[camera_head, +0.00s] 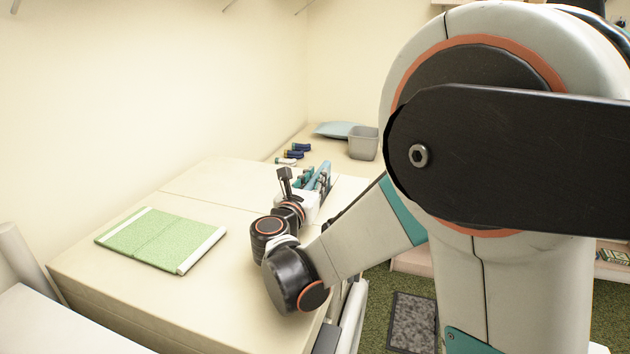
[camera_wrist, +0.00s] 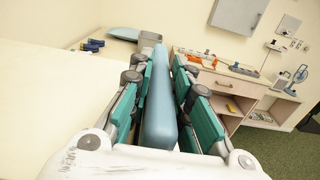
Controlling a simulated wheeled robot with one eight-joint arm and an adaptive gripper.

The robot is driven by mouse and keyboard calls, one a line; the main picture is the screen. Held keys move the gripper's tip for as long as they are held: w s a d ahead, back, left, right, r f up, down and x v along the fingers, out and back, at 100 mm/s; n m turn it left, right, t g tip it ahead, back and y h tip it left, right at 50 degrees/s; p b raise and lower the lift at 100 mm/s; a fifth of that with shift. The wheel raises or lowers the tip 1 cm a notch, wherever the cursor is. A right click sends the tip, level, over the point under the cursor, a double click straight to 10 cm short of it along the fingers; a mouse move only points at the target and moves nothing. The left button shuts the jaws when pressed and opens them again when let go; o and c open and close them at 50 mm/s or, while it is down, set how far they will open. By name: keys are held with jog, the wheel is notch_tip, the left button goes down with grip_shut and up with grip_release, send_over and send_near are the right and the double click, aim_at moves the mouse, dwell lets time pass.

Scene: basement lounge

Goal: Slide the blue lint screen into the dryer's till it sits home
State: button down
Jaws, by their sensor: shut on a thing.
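The blue lint screen (camera_wrist: 160,105) stands on edge between my gripper's teal finger pads in the wrist view, seen as a long narrow bar. My gripper (camera_wrist: 161,62) is shut on it. In the head view my gripper (camera_head: 319,172) is over the right edge of a cream, flat-topped surface (camera_head: 185,190), which looks like the tops of the machines. Only a sliver of blue shows between the fingers there. The dryer's slot for the screen cannot be made out in either view. My arm and fingers hide part of the edge.
A green folded board (camera_head: 160,239) lies on the cream top at left. Behind are small blue-capped items (camera_head: 292,152), a grey bin (camera_head: 363,143) and a pale blue flat thing (camera_head: 337,130). In the wrist view a drawer counter (camera_wrist: 235,80) stands beyond, with a small fan (camera_wrist: 299,75).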

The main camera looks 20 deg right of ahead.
jog(key=shift+f+b, duration=0.7)
jog(key=shift+f, duration=0.2)
jog(key=c, duration=1.4)
grip_release()
jog(key=v, duration=0.7)
jog(key=shift+s+a, duration=0.15)
jog(key=shift+s, duration=0.05)
